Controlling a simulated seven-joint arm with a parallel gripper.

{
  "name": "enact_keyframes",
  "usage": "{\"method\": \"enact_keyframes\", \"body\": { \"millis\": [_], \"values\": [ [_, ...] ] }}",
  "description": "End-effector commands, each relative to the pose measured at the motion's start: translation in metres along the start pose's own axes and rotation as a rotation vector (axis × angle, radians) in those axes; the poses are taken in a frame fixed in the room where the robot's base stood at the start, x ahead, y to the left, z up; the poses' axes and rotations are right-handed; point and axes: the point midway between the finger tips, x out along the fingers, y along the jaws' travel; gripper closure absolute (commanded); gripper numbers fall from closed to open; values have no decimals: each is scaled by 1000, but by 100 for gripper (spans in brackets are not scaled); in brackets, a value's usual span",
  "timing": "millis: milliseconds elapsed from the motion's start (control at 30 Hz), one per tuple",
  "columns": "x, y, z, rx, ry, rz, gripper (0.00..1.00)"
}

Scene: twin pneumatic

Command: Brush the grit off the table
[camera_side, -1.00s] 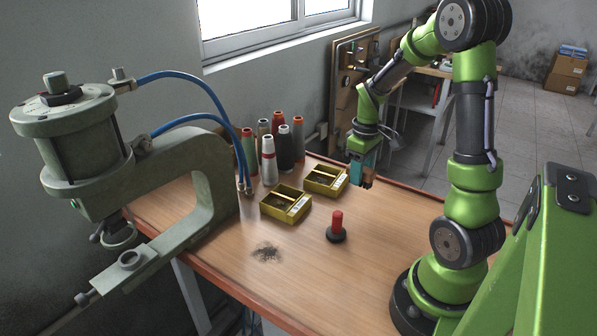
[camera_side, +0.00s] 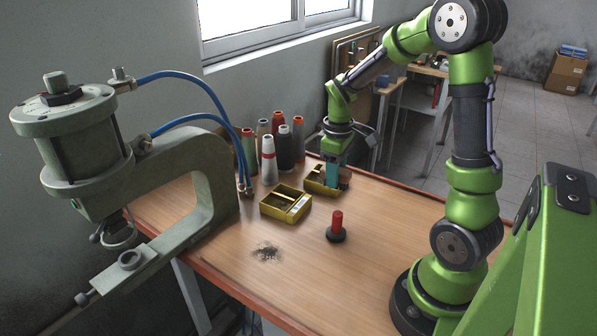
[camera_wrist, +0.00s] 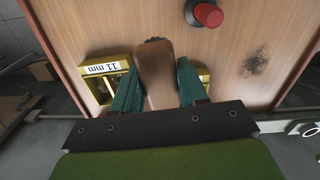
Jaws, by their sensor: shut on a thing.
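The grit (camera_side: 267,252) is a dark scattered patch on the bare wooden table (camera_side: 300,285), left of centre in the side view. It shows at the upper right of the wrist view (camera_wrist: 256,62). My gripper (camera_side: 333,178) is at the far side of the table, in line with the far yellow bin in the side view, well apart from the grit. Its teal fingers (camera_wrist: 155,85) are shut on a brush with a brown wooden handle (camera_wrist: 155,72). A dark edge, seemingly bristles, shows at the brush's far end. I cannot tell whether the brush touches anything.
Two yellow bins, the far one (camera_side: 313,186) and the near one (camera_side: 299,211), stand beside my gripper. A red-handled black piece (camera_side: 337,222) stands right of the grit. Thread cones (camera_side: 268,160) stand behind. A large press (camera_side: 215,165) fills the left. The front table is clear.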

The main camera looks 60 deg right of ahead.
Motion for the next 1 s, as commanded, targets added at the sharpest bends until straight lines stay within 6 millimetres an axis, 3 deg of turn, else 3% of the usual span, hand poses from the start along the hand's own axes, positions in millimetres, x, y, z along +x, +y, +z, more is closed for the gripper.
{"method": "enact_keyframes", "body": {
  "millis": [33, 200, 400, 500, 667, 1000],
  "values": [
    [2, -24, -16, -81, -3, -1, 82],
    [8, -100, -53, -303, -8, 1, 82],
    [13, -182, -72, -502, -8, 4, 82],
    [15, -210, -75, -562, -5, 5, 82],
    [17, -233, -78, -596, 2, 7, 82],
    [33, -231, -79, -570, 6, 10, 82]
  ]
}}
